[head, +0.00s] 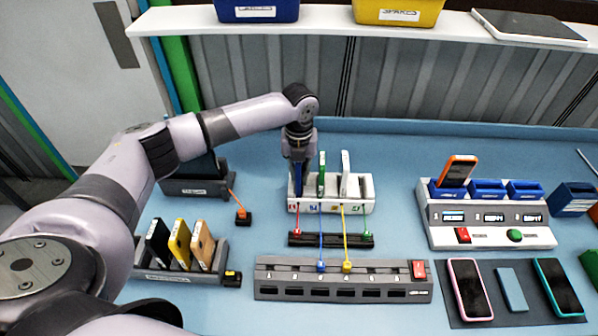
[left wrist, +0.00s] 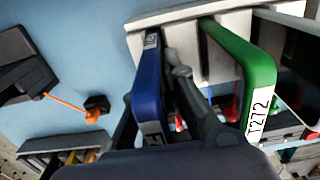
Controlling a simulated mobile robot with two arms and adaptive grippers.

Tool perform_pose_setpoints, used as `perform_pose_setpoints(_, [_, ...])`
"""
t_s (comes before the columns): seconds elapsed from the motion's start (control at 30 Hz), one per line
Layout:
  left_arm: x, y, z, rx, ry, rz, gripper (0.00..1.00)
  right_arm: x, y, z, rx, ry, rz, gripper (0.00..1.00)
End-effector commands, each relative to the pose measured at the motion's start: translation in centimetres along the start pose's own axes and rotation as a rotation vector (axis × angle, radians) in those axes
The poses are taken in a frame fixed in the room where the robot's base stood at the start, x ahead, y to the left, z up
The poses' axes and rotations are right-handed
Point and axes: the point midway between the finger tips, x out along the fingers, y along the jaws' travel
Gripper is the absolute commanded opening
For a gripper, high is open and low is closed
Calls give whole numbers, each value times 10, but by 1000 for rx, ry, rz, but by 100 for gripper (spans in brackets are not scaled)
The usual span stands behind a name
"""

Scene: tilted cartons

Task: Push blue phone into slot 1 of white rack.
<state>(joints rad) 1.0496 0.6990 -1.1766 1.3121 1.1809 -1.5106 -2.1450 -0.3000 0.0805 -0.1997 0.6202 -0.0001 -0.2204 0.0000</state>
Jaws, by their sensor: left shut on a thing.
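The blue phone (head: 298,186) stands upright at the leftmost slot of the white rack (head: 335,207). It also shows in the left wrist view (left wrist: 148,92), edge-on, with a white label. Its lower end meets the slot; how deep it sits I cannot tell. My left gripper (head: 299,160) comes down from above and is shut on the blue phone, with one dark finger on each side in the left wrist view (left wrist: 155,100). A green phone (left wrist: 253,85) labelled T272 stands in the slot beside it. My right gripper is not in view.
A white phone (head: 345,174) stands further right in the rack. Coloured cables run from the rack's front to a grey socket strip (head: 340,264). A grey holder (head: 180,272) with several phones is at lower left. A white console (head: 490,236) stands right.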

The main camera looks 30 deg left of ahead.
Motion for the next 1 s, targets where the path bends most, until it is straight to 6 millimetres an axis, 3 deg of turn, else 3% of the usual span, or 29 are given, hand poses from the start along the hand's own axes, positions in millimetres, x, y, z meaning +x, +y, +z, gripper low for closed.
perform_pose_setpoints(1.0, [6,0,0,0,0,0,0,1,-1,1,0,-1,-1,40])
